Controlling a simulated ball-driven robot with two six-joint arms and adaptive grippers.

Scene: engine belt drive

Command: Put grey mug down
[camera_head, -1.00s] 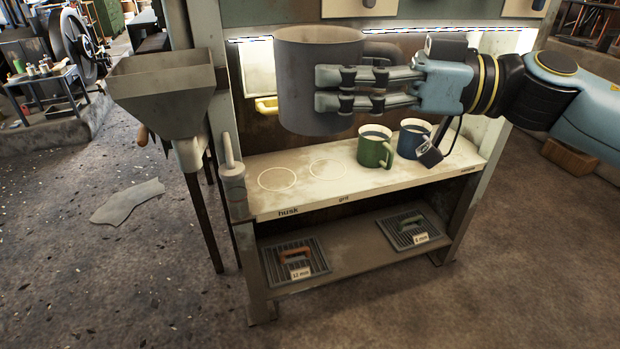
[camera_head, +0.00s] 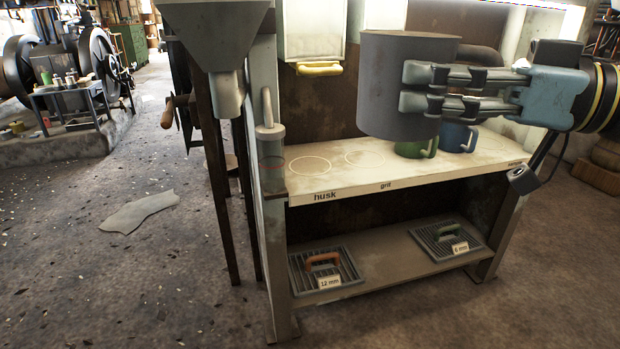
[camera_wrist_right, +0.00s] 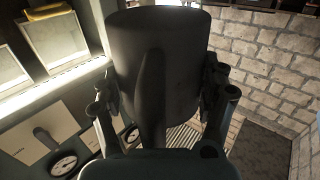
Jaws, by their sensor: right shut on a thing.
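The grey mug (camera_head: 400,75) is held upright in the head view, large and close to the camera, in front of the bench shelf. My right gripper (camera_head: 415,90) comes in from the right and is shut on it, with the handle showing behind the fingers. In the right wrist view the dark mug (camera_wrist_right: 165,60) fills the middle, with a finger on each side. The shelf top (camera_head: 325,185) has two ringed spots, near the "husk" and "grit" labels. It carries a green mug (camera_head: 412,150) and a blue mug (camera_head: 457,137), both partly hidden by the held mug and fingers. My left gripper is not seen.
A grey hopper (camera_head: 213,35) stands left of the bench, with a grey cylinder (camera_head: 270,145) at the shelf's left end. Two screens, 12 mm (camera_head: 335,268) and 6 mm (camera_head: 455,238), lie on the lower shelf. The shelf's left part is clear.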

